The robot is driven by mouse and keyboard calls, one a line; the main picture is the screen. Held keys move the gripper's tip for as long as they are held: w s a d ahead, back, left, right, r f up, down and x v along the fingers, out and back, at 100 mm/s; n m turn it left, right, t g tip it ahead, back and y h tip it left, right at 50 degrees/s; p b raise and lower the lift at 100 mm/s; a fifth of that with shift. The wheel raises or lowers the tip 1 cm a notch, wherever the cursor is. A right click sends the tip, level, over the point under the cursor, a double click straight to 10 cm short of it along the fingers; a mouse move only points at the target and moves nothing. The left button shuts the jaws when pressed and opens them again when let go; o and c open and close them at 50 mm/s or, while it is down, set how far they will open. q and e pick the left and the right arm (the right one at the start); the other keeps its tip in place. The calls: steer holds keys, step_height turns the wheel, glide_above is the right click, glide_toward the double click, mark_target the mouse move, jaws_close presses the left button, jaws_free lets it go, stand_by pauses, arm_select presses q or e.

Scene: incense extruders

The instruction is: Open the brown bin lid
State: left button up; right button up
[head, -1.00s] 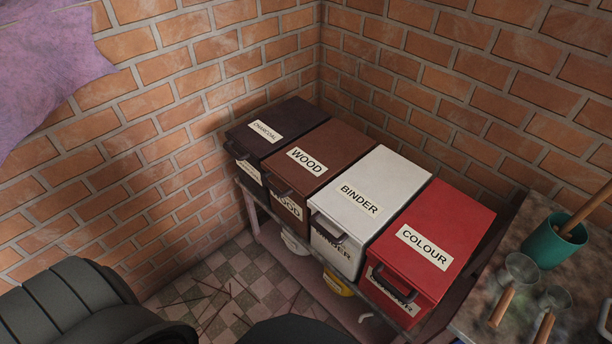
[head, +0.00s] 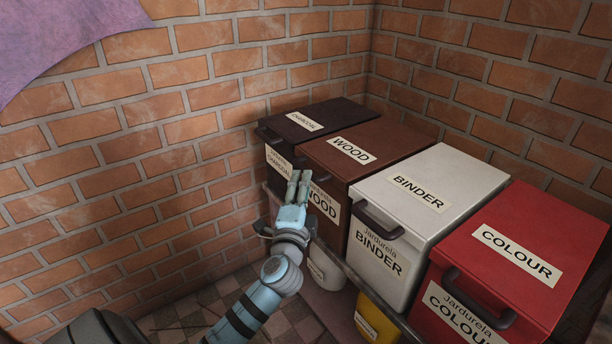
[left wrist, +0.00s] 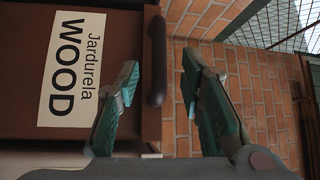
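The brown bin (head: 371,152) stands in the row between the dark charcoal bin and the white binder bin. Its lid, labelled WOOD, is closed. My left gripper (head: 299,176) is in front of the bin's upper front edge and covers part of its front and handle in the head view. In the left wrist view, the brown bin's front (left wrist: 75,20) fills the left side with its WOOD label. The dark handle (left wrist: 157,62) appears between the fingers of my open left gripper (left wrist: 160,66). No contact with the handle is visible. My right gripper is not in view.
The dark charcoal bin (head: 328,112) is left of the brown bin. The white binder bin (head: 455,185) and red colour bin (head: 545,225) are to the right, lids closed. Brick walls stand behind and left. A yellow container (head: 378,322) is below the bins.

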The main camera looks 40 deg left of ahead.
arm_select(q)
steer(key=x, duration=0.5)
steer(key=shift+w+a+b, duration=0.15)
steer(key=shift+w+b, duration=0.1)
steer(key=shift+b, duration=0.1)
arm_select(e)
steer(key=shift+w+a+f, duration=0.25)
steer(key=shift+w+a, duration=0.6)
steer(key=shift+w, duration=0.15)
arm_select(q)
jaws_close()
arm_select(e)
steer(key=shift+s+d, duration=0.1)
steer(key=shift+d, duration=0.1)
